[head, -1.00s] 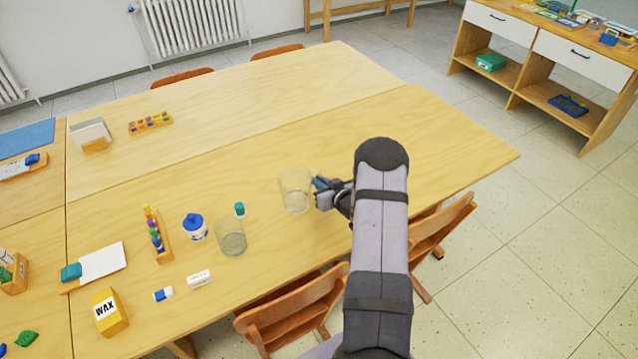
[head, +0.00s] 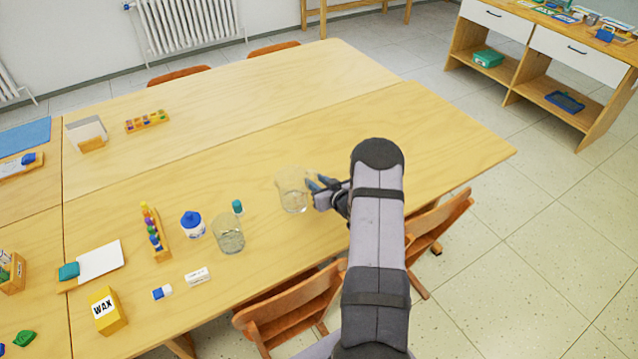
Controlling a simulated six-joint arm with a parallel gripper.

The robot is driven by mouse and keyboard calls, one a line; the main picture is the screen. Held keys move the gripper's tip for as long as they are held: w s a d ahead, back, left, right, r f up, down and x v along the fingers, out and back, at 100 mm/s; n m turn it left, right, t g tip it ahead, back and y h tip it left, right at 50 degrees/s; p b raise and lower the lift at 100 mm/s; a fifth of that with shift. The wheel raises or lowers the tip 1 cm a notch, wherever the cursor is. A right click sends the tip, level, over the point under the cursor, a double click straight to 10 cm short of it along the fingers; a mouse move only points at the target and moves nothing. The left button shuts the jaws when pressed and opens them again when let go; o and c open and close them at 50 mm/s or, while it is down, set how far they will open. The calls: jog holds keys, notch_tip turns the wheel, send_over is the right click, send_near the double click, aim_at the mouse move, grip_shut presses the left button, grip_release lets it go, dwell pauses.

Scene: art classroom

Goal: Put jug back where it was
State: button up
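The jug looks upright.
Left of the jug are a teal-capped bottle (head: 237,207), a blue-lidded pot (head: 193,224), a rack of coloured pegs (head: 155,236) and a yellow WAX box (head: 108,311). Chairs (head: 290,305) line the near edge. The table (head: 400,135) behind the jug is clear.

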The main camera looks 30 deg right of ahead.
jog(key=shift+r, duration=0.15)
jog(key=b+v, duration=0.1)
jog(key=v, duration=1.1)
jog(key=shift+a, duration=0.15)
jog(key=s+a+r+g, duration=0.3)
jog(key=s+a+g, duration=0.3)
jog(key=s+a, duration=0.5)
jog(key=s+a+r+n+g, duration=0.1)
jog(key=s+a+r+g, duration=0.2)
jog(key=s+a+g, duration=0.4)
jog(key=s+a, duration=0.4)
jog(key=a, duration=0.2)
jog(key=shift+s+r, duration=0.3)
jog(key=shift+r, duration=0.1)
jog(key=shift+a, duration=0.1)
